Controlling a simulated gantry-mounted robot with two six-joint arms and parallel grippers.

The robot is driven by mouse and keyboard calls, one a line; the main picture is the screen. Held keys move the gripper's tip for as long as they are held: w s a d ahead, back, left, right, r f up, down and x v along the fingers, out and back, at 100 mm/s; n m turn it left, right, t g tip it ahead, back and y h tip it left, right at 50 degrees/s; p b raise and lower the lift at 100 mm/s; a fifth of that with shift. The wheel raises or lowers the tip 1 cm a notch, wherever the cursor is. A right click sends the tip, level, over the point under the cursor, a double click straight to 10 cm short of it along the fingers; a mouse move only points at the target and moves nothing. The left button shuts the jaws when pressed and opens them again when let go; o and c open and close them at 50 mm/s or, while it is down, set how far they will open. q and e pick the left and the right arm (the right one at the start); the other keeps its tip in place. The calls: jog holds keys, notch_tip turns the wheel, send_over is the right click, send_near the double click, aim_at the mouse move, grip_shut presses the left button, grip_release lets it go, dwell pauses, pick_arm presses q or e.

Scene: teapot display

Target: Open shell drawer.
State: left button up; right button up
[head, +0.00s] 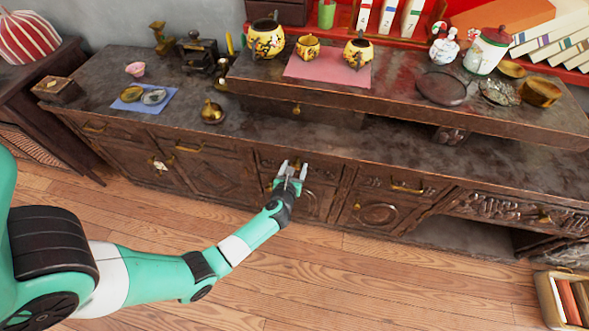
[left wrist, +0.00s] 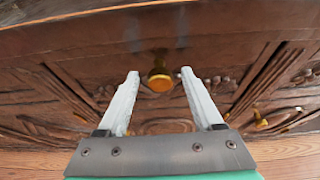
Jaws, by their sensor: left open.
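My left gripper (head: 293,166) is open in front of a dark carved wooden drawer (head: 325,171) in the middle of the long cabinet. In the left wrist view, a round brass knob (left wrist: 160,78) shows between the two pale fingers (left wrist: 159,73) of this gripper. The fingers are apart and do not grip the knob; how far it lies beyond their tips is hard to tell. The drawer appears closed. In the head view the gripper hides its knob. I cannot make out a clear shell shape on the drawer front. My right gripper is out of view.
Other drawers have brass handles (head: 407,187), with carved doors (head: 213,176) below. The cabinet top holds yellow teapots (head: 266,39), a pink mat (head: 325,70) and a small brass pot (head: 212,112). A crate (head: 566,299) stands at lower right. The wooden floor (head: 390,290) in front is mostly clear.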

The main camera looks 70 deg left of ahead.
pick_arm(q)
grip_shut()
dwell(1.4)
